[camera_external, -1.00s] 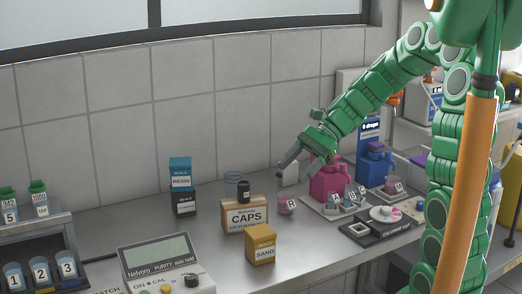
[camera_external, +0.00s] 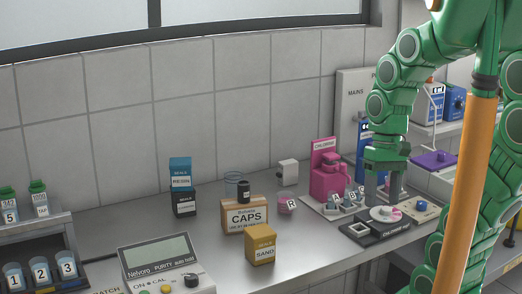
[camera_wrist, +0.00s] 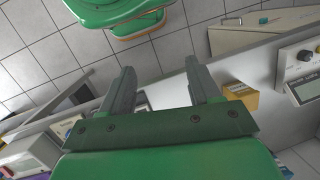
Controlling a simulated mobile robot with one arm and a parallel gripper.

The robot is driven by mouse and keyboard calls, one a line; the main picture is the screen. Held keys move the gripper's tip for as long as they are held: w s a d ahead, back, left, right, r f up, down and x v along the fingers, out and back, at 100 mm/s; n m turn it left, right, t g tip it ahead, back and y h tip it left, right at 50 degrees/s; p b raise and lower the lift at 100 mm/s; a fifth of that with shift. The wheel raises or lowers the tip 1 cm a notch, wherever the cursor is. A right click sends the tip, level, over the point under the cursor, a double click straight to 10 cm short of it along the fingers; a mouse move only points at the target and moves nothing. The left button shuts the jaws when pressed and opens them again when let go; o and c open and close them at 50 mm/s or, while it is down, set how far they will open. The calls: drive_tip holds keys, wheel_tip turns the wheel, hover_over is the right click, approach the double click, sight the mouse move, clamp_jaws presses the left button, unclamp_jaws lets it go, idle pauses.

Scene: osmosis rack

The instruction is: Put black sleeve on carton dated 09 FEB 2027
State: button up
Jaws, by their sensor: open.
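A small black cylinder (camera_external: 243,190) with a pale label stands on the cardboard CAPS carton (camera_external: 234,216). I cannot tell whether it is the black sleeve. No date is legible on any carton. My gripper (camera_external: 379,197) points down near the white dial at the bench's right, well right of the cartons. In the wrist view my gripper (camera_wrist: 160,68) is open with nothing between its fingers; a yellow carton (camera_wrist: 243,97) shows beyond it.
A grey meter (camera_external: 160,258) stands at the front. Numbered cups (camera_external: 40,271) sit in a rack at left. A pink CHLORINE unit (camera_external: 328,178), a cup marked R (camera_external: 287,204) and a white dial (camera_external: 385,214) crowd the right. Bench between SAND and the dial is clear.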

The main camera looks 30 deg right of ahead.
drive_tip(key=s+d, duration=0.1)
drive_tip(key=s+d+n+h, duration=0.1)
drive_tip(key=d, duration=0.1)
drive_tip(key=s+d+h, duration=0.1)
drive_tip(key=shift+s+d+r+n, duration=0.15)
drive_tip(key=shift+s+r+n, duration=0.1)
drive_tip(key=shift+s+n, duration=0.1)
idle(0.9)
